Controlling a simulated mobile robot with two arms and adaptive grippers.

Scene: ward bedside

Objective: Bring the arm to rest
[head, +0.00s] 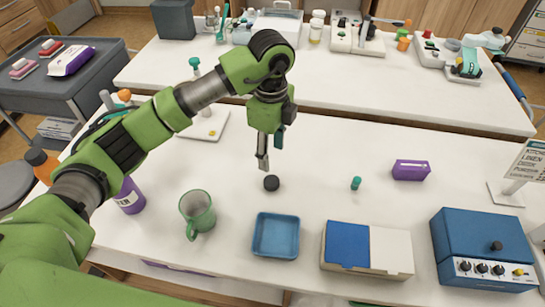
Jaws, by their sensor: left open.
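My left arm reaches in from the left over the near white table. Its gripper (270,150) points down with the fingers apart, and nothing shows between them. A small dark round object (271,183) is on the table just below the fingertips in the picture, apparently apart from them. My right gripper is not in view.
Near the gripper are a green mug (197,212), a blue tray (275,235), a small teal item (355,183) and a purple box (410,170). A blue-and-white box (367,248), a blue knobbed device (482,250) and a sign (525,165) stand right. The table between is clear.

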